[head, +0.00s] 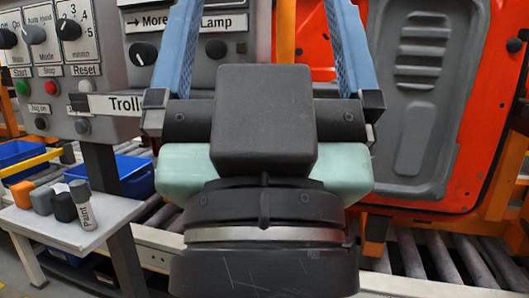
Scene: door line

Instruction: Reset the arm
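My gripper (264,12) is large in the middle of the head view, pointing up the picture. Its two blue fingers stand wide apart, so it is open. Their tips run out of the top edge. Nothing shows held between them, though the dark block on my wrist hides part of the space below. The control panel (105,55) at the upper left has a pale button under a "Reset" label (86,70). My gripper is to the right of that button and apart from it in the picture.
A small table (120,210) at the left holds several small blocks and a grey "Paint" can (82,205). Blue bins (135,172) stand behind it. An orange door with a grey inner panel (415,90) is at the right, above a roller conveyor (440,258).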

